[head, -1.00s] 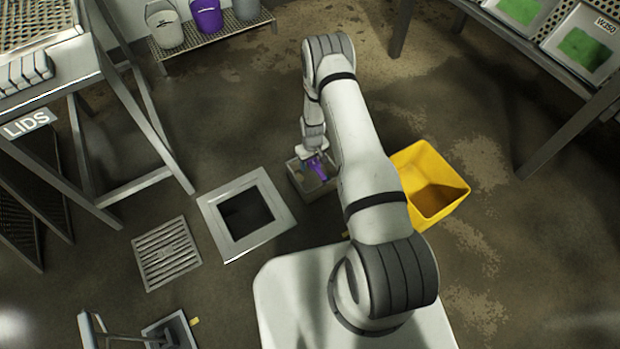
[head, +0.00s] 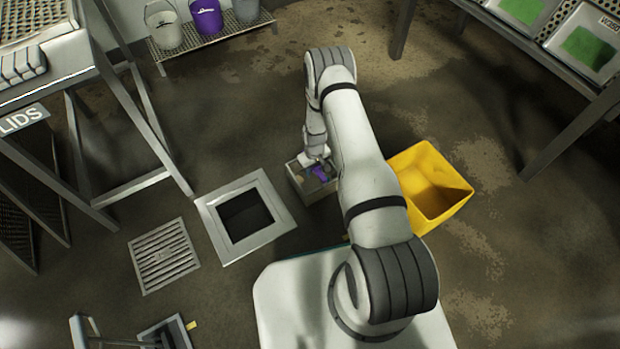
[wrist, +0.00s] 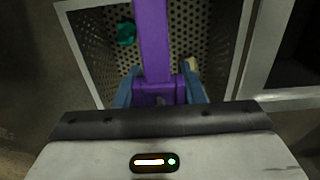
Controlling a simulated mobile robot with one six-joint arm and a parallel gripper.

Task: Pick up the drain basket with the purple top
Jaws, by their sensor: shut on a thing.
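The drain basket (head: 318,193) is a grey perforated box with a purple bar across its top. In the head view it is beside the square floor drain, partly hidden by my arm; I cannot tell whether it touches the floor. The wrist view shows its pale rim and perforated inside (wrist: 100,60), with a green scrap and a pale scrap in it. My gripper (wrist: 160,92) has blue fingers shut on the purple bar (wrist: 152,40), one on each side. In the head view my gripper (head: 314,163) is over the basket.
The square drain frame (head: 274,237) has a dark opening. A slotted grate (head: 165,256) lies left of it. A yellow bin (head: 438,192) stands right of my arm. The LIDS rack (head: 70,85) is at left, a shelf of buckets (head: 208,18) at the back.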

